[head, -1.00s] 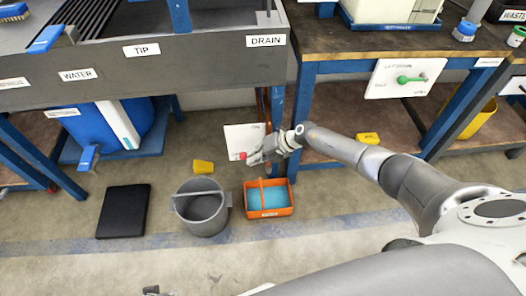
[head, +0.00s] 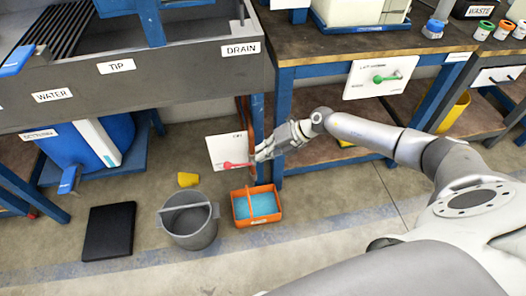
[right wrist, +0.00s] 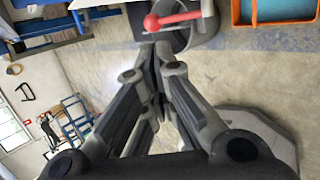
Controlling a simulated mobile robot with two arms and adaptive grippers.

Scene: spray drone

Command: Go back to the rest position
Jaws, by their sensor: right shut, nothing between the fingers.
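My right gripper (head: 259,156) is shut and empty in the head view, at the right edge of a white panel (head: 226,149) beside the blue bench leg. A red lever (head: 236,165) on the panel points left, close to the fingertips; whether they touch it I cannot tell. In the right wrist view the fingers (right wrist: 157,58) meet, with nothing between them. The red lever (right wrist: 172,18) shows just beyond the tips there. My left gripper is not in view.
Below the gripper stand an orange tray (head: 236,222) with blue compartments and a grey bucket (head: 169,228). A yellow block (head: 188,179) and a black mat (head: 109,232) lie on the floor. A bench (head: 300,56) with a green-lever panel (head: 360,78) stands behind my right arm.

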